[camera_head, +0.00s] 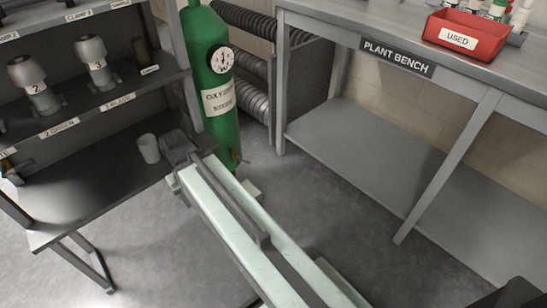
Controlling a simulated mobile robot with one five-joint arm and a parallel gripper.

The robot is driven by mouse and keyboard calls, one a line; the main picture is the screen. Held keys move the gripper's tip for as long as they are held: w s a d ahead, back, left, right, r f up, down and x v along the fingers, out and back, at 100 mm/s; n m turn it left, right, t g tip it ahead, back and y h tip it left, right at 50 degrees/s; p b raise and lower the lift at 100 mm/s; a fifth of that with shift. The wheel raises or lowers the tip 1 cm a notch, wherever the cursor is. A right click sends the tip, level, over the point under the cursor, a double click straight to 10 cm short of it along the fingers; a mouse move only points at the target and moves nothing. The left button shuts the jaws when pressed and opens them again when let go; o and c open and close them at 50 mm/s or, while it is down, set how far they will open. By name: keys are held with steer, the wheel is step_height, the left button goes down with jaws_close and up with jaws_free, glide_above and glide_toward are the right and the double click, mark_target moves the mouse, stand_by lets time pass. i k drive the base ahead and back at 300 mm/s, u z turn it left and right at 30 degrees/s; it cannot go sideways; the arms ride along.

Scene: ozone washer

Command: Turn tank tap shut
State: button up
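The green tank (208,75) stands upright behind the end of my arm, with a round white gauge (222,60) and a white label on its front. Its top is cut off by the frame edge. A small brass-coloured part (237,157) shows low on the tank's right side; I cannot tell whether it is the tap. My pale arm reaches from the bottom towards the tank. The dark end of my arm, my gripper (178,147), is left of the tank's lower part and in front of it. Its fingers cannot be made out, nor any contact with the tank.
A dark shelf unit (90,185) at left holds numbered fittings and a pale cup (149,148) close to my gripper. The plant bench (330,20) stands at right with a red "USED" bin (468,36). Coiled hoses (250,100) hang behind the tank. Some grey floor is clear.

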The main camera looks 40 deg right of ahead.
mark_target(239, 158)
steer(key=z, duration=1.55)
steer(key=k, duration=1.55)
steer(key=u, duration=1.25)
steer(key=i, duration=2)
steer(key=z, duration=0.05)
